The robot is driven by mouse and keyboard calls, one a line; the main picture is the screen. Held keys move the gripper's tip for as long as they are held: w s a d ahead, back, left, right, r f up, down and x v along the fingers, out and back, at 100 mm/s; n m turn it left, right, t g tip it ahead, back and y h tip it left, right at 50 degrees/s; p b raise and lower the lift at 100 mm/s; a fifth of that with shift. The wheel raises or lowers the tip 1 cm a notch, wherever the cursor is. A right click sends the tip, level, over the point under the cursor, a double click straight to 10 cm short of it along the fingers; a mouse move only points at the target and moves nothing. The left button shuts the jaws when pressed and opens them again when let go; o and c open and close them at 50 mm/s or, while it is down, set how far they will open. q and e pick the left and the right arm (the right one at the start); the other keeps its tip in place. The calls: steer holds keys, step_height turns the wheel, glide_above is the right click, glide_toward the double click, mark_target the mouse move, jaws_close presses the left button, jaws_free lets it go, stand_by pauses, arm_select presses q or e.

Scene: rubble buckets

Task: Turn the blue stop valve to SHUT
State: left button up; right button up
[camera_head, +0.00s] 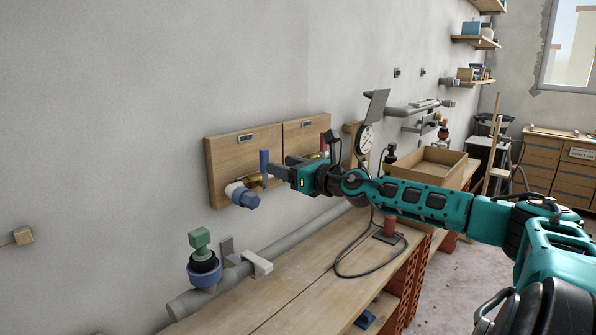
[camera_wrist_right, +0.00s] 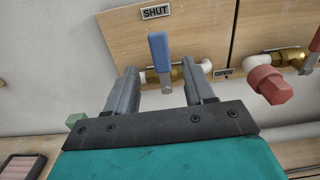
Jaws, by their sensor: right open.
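The blue stop valve has a flat blue lever (camera_head: 264,163) on a brass fitting, mounted on a wooden board (camera_head: 225,172) on the wall. The lever stands upright; in the wrist view the lever (camera_wrist_right: 159,55) points up towards the SHUT plate (camera_wrist_right: 156,12). An OPEN plate (camera_wrist_right: 223,72) sits to its right. My right gripper (camera_head: 274,167) is open in front of the valve. In the wrist view its fingertips (camera_wrist_right: 162,76) lie on either side of the lever's lower part, with gaps showing; contact is not visible. My left gripper is not in view.
A red valve (camera_wrist_right: 268,85) on the neighbouring board is close on the right. Below run a grey pipe (camera_head: 290,240) with a green-topped valve (camera_head: 203,250) and a wooden bench (camera_head: 300,285). A gauge (camera_head: 365,139) and a wooden tray (camera_head: 428,172) are further right.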

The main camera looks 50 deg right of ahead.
steer(key=shift+s, duration=1.8)
